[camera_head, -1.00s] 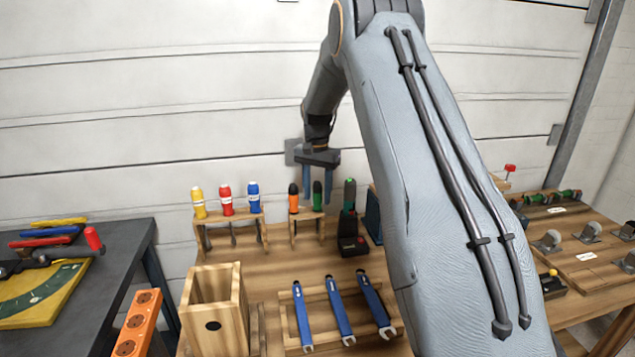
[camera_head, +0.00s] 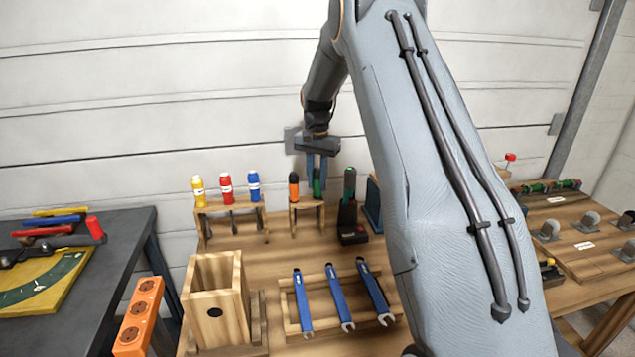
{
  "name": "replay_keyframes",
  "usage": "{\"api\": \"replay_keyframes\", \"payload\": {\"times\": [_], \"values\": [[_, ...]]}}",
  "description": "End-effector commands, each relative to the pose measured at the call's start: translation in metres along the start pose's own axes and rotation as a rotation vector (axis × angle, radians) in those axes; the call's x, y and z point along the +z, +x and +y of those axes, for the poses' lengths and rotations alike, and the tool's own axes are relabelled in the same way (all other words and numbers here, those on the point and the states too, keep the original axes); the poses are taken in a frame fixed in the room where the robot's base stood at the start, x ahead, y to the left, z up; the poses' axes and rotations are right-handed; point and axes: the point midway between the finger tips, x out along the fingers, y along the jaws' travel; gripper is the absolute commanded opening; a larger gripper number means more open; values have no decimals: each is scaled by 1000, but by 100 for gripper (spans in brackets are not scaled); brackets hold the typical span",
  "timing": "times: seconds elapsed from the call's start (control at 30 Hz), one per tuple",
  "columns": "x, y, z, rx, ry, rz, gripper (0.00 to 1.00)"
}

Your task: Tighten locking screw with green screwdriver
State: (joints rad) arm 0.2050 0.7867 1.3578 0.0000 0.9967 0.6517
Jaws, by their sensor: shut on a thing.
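The green screwdriver (camera_head: 317,188) stands upright in a small wooden rack (camera_head: 306,205), just right of an orange screwdriver (camera_head: 293,188). My gripper (camera_head: 317,176) points down from above with its blue fingers on either side of the green handle, shut on it. The screwdriver's tip is hard to make out. I cannot pick out the locking screw in this view.
Yellow, red and blue screwdrivers stand in a second rack (camera_head: 229,207) to the left. A black-green tool (camera_head: 349,188) stands close right of my gripper. A wooden box (camera_head: 213,300) and blue wrenches (camera_head: 338,300) lie in front. A dark bench (camera_head: 125,250) is at left.

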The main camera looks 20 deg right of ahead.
Motion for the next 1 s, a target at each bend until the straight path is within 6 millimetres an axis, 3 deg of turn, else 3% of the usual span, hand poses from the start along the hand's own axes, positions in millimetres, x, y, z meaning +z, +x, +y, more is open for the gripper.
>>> {"api": "replay_keyframes", "payload": {"times": [1.0], "values": [[0, -57, 0, -1, 0, 1, 0]]}}
